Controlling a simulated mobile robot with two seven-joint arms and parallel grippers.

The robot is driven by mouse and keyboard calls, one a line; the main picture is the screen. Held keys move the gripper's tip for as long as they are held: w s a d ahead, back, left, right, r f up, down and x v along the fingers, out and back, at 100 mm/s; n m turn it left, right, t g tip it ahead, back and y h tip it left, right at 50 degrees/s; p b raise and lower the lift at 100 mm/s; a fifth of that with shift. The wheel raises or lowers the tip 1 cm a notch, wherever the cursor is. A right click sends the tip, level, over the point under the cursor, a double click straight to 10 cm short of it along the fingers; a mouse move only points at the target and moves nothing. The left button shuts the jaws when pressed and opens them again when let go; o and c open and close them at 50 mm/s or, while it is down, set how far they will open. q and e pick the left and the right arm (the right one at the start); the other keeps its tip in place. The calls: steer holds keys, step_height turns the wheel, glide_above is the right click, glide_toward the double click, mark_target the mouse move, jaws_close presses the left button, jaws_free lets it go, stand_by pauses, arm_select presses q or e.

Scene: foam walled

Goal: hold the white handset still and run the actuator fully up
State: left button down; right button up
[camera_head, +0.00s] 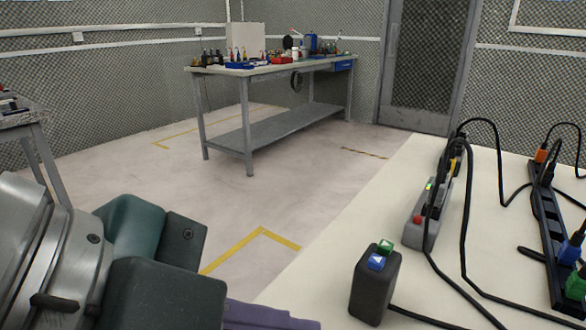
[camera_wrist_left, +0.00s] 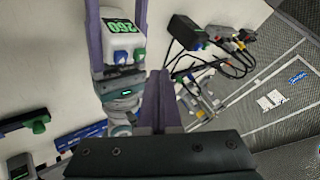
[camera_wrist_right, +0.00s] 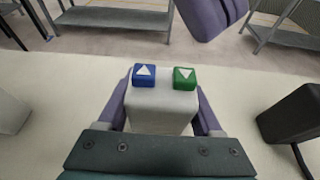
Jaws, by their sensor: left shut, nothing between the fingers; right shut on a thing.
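The white handset (camera_wrist_right: 161,107) stands between the purple fingers of my right gripper (camera_wrist_right: 161,115), which is shut on it. Its top has a blue button (camera_wrist_right: 144,76) and a green button (camera_wrist_right: 185,78), each with a white triangle. In the left wrist view the white handset (camera_wrist_left: 122,25) shows a green 260 display. My left gripper (camera_wrist_left: 159,75) is shut and empty, apart from the handset. Its purple finger (camera_wrist_right: 210,14) shows beyond the buttons in the right wrist view. The head view shows purple at its bottom edge, but no white handset. I cannot make out the actuator.
A black handset (camera_head: 375,290) with blue and green buttons stands on the pale table (camera_head: 330,260). Behind it lie a grey box (camera_head: 430,215) with a red button, a black power strip (camera_head: 550,225) and loose cables. A cluttered workbench (camera_head: 275,68) stands farther off.

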arm_select(q)
steer(key=shift+f, duration=0.6)
stand_by(1.6)
steer(key=shift+f, duration=0.4)
steer(key=shift+f, duration=0.5)
stand_by(0.6)
stand_by(3.1)
steer(key=shift+r, duration=0.95)
steer(key=shift+r, duration=2.5)
